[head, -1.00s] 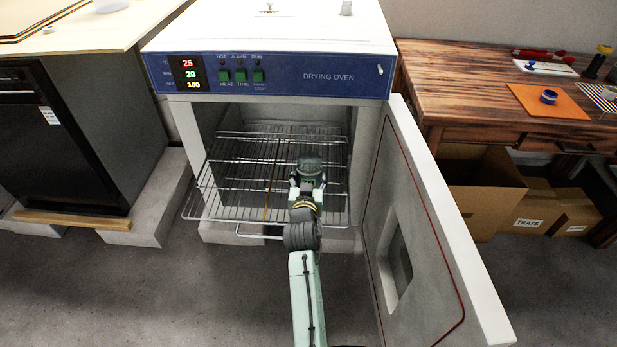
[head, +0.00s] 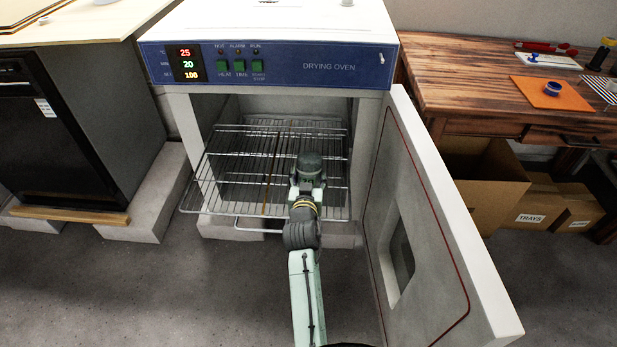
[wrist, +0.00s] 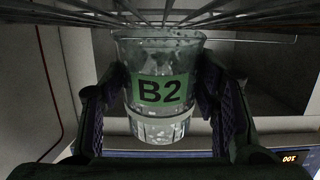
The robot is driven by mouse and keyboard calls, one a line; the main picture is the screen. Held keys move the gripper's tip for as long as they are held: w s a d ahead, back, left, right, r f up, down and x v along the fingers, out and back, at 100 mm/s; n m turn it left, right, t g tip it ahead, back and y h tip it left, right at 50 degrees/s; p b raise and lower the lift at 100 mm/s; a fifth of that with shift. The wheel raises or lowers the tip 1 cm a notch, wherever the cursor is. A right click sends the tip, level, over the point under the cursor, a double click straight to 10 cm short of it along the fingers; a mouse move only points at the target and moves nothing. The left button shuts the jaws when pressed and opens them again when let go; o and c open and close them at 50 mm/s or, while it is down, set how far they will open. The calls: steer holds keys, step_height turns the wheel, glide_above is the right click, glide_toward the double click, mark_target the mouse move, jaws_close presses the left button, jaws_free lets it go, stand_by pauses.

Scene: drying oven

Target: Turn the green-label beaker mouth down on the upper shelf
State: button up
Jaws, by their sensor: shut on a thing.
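My gripper (wrist: 162,95) is shut on the clear beaker (wrist: 160,55) with the green label (wrist: 160,90) reading B2, a finger on each side. The wrist picture is upside down, as the inverted oven display shows. The beaker's wide mouth faces the wire shelf, so it is held mouth down, looking roughly upright on its axis. I cannot tell whether the rim touches the wires.
The drying oven (head: 300,60) stands open, its door (head: 425,220) swung out close to the right of my arm. The shelf's left side is clear. A wooden bench (head: 460,90) with small items stands right, cardboard boxes (head: 485,190) below.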

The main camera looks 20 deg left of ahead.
steer(key=shift+f, duration=0.2)
steer(key=o, duration=1.3)
steer(key=v, duration=1.2)
